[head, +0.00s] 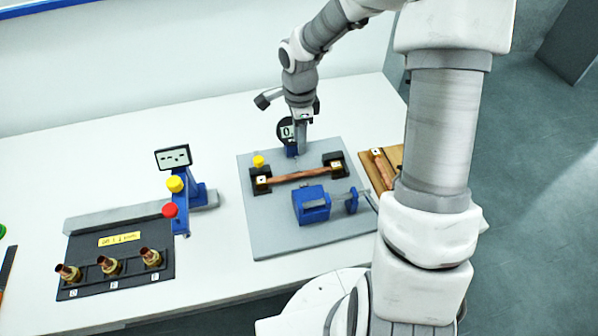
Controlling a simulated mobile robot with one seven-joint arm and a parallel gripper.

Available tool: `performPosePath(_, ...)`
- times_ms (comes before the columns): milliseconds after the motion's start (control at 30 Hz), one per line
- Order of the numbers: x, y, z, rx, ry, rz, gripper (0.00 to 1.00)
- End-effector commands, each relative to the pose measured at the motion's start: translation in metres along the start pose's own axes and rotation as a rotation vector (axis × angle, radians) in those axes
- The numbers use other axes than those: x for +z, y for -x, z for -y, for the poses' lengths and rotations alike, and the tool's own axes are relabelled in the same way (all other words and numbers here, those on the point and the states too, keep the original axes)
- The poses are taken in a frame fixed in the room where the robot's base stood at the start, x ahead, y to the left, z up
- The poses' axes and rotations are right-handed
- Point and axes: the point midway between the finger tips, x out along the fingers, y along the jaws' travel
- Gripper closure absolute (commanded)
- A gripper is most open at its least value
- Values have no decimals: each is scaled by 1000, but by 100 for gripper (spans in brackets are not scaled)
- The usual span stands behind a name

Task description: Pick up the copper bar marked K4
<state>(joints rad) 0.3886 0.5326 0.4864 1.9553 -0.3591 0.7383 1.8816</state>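One copper bar (298,176) lies across two black holders on a grey plate (275,236). Another copper bar (382,168) lies on a brown wooden board (397,154) to the right, partly hidden behind my arm. No K4 mark is legible on either bar. My gripper (302,148) points down over the back of the grey plate, behind the first bar and apart from it in the picture. Its fingers are too small and overlapped to show whether they are open, and I see no bar in them.
A blue clamp-like device (312,204) stands on the plate in front of the bar. A round gauge (286,131) stands beside my gripper. At left are a display (173,157) and a black rack (120,282) with several brass fittings. White table is bare behind the display.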

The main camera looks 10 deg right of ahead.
Motion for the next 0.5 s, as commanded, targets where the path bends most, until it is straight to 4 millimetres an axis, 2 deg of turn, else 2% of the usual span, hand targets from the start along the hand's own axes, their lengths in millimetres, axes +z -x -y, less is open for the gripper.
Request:
performPosePath(100,0,-23,-2,6,1,1,61)
performPosePath(300,0,-56,-1,4,2,1,61)
performPosePath(500,0,-71,0,0,1,0,61)
